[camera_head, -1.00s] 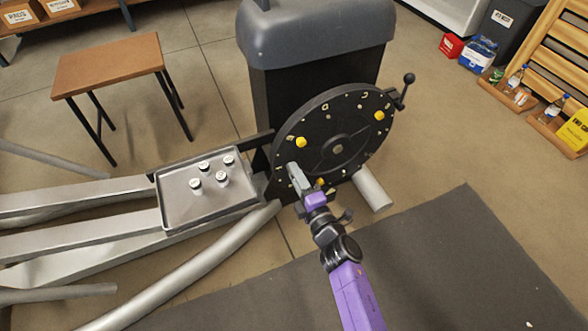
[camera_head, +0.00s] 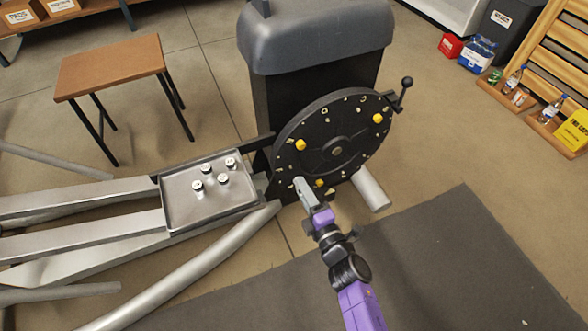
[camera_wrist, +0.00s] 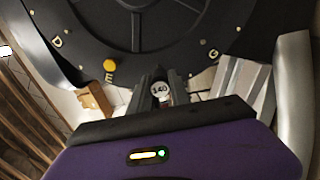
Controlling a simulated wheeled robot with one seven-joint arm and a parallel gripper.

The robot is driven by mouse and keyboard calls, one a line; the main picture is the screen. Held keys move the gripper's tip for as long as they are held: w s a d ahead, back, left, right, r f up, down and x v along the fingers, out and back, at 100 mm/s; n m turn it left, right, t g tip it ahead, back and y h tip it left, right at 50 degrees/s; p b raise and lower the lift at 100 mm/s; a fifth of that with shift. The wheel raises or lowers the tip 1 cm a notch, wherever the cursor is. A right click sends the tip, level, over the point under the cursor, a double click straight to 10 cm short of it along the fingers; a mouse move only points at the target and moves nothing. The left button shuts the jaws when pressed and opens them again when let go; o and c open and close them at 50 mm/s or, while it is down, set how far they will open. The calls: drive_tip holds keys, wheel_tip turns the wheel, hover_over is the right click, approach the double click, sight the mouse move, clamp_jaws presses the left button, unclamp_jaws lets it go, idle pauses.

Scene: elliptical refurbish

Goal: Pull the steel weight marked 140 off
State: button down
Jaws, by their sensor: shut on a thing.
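The steel weight marked 140 (camera_wrist: 160,90) shows its round white label between my fingertips in the wrist view. My gripper (camera_wrist: 161,86) is shut on it. In the head view my gripper (camera_head: 303,187) is in front of the lower left rim of the black disc (camera_head: 338,128), and the weight is hidden by the fingers. The disc also fills the top of the wrist view (camera_wrist: 190,22). I cannot tell whether the weight still touches the disc.
Yellow knobs (camera_head: 300,145) sit on the disc face. A metal tray (camera_head: 177,216) with several small labelled weights (camera_head: 223,178) lies left of the disc. A crank handle (camera_head: 404,92) sticks out at the disc's upper right. A dark mat (camera_head: 450,250) covers the floor at front right.

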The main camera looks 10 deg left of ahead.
drive_tip(key=p+v, duration=0.2)
drive_tip(key=v, duration=0.5)
idle(0.5)
drive_tip(key=shift+s+d, duration=0.1)
